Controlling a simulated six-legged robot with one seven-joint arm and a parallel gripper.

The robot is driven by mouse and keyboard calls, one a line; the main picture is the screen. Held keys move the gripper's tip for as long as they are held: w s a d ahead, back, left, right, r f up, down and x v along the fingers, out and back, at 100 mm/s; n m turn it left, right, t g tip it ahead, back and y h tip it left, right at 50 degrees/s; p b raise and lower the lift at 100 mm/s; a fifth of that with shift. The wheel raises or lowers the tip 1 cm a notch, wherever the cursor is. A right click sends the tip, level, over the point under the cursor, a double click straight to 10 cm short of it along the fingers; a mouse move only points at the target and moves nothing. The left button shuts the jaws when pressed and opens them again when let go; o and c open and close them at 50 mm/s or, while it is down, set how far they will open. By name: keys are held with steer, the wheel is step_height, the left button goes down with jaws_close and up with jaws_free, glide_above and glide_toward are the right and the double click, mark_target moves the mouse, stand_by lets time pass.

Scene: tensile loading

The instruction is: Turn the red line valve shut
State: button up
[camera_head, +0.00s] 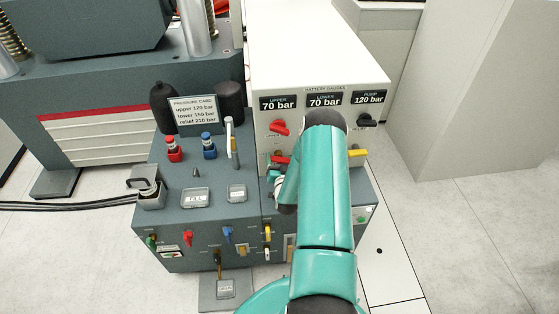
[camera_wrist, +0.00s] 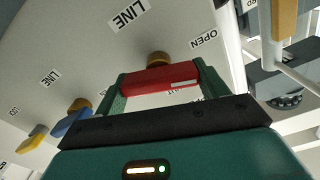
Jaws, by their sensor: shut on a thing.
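The red line valve handle (camera_wrist: 160,80) is a flat red bar with a pale mark, on a brass stem against the pale panel. My gripper (camera_wrist: 158,88) is shut on it, with one green finger at each end of the bar in the wrist view. A LINE label (camera_wrist: 128,15) and an OPEN label (camera_wrist: 203,38) are on the panel near it. In the head view the red handle (camera_head: 281,160) shows just left of my teal arm, lying about level. My gripper's fingers are mostly hidden there by my arm.
A blue handle (camera_wrist: 72,122) and a yellow handle (camera_wrist: 35,137) are on the same panel; the yellow one also shows in the head view (camera_head: 357,153). A red knob (camera_head: 279,127) is above, under the gauges. A grey console (camera_head: 210,215) with levers stands at left.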

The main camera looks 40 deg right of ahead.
steer(key=m, duration=0.7)
steer(key=shift+d+f, duration=0.1)
steer(key=m, duration=0.4)
steer(key=shift+s, duration=0.1)
steer(key=shift+f+m, duration=0.1)
steer(key=shift+m, duration=1.5)
steer(key=o, duration=1)
steer(key=v, duration=1.3)
steer(key=shift+s+a, duration=0.3)
